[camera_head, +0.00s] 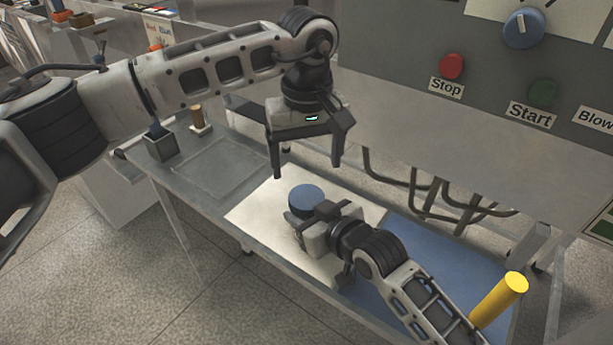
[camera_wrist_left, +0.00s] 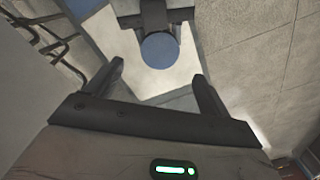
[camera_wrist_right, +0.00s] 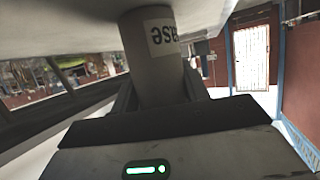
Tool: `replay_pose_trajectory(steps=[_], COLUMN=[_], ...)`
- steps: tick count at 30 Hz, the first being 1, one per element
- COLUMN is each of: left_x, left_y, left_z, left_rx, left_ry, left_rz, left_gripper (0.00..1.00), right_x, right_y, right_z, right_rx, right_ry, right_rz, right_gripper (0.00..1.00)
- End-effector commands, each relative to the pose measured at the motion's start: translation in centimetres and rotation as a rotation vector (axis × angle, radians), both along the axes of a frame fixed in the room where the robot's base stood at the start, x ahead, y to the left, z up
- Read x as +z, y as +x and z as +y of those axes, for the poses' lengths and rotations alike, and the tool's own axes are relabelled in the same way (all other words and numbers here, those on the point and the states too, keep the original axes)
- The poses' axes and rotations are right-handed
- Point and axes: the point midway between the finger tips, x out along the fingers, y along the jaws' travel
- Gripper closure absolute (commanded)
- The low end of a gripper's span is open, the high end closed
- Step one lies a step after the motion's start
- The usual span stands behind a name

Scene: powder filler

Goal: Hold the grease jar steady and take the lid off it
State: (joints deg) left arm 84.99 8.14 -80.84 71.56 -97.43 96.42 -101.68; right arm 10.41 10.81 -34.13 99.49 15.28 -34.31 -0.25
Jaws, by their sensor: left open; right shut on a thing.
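The grease jar stands upright on the pale mat (camera_head: 262,217), with its blue lid (camera_head: 306,197) on top. The lid also shows from above in the left wrist view (camera_wrist_left: 160,50). In the right wrist view the grey jar body (camera_wrist_right: 150,55) carries a white label with part of a word. My right gripper (camera_head: 310,232) is shut on the jar body from the near right side, below the lid. My left gripper (camera_head: 308,172) is open and empty, pointing down above the jar, with its fingers apart from the lid.
The machine panel with Stop (camera_head: 451,66) and Start (camera_head: 543,93) buttons rises behind.

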Motion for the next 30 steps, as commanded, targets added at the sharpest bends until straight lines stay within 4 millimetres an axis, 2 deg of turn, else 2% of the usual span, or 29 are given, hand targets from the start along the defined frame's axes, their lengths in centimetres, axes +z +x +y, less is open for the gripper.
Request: replay_pose_trajectory(steps=[5, 15, 19, 24, 30], left_x=[-0.7, -5.7, -7.1, -7.9, -8.0], left_y=[0.0, -0.1, 0.0, 0.0, 0.0], left_z=[0.0, 0.1, 0.0, 0.1, 0.0], left_rx=[-0.116, -0.117, -0.117, -0.117, -0.117], left_ry=[-0.001, 0.0, -0.001, 0.0, 0.0], left_rz=[0.002, 0.004, 0.003, 0.0, 0.0], left_gripper=[0.19, 0.19, 0.19, 0.19, 0.19], right_x=[0.0, 0.0, 0.0, 0.0, 0.0], right_y=[0.0, 0.0, 0.0, 0.0, 0.0], right_z=[0.0, 0.0, 0.0, 0.0, 0.0], right_rx=[0.0, 0.0, 0.0, 0.0, 0.0], right_ry=[0.0, -0.001, 0.0, -0.001, 0.0], right_rz=[0.0, 0.001, 0.0, 0.001, 0.0], right_gripper=[1.0, 1.0, 1.0, 1.0, 1.0])
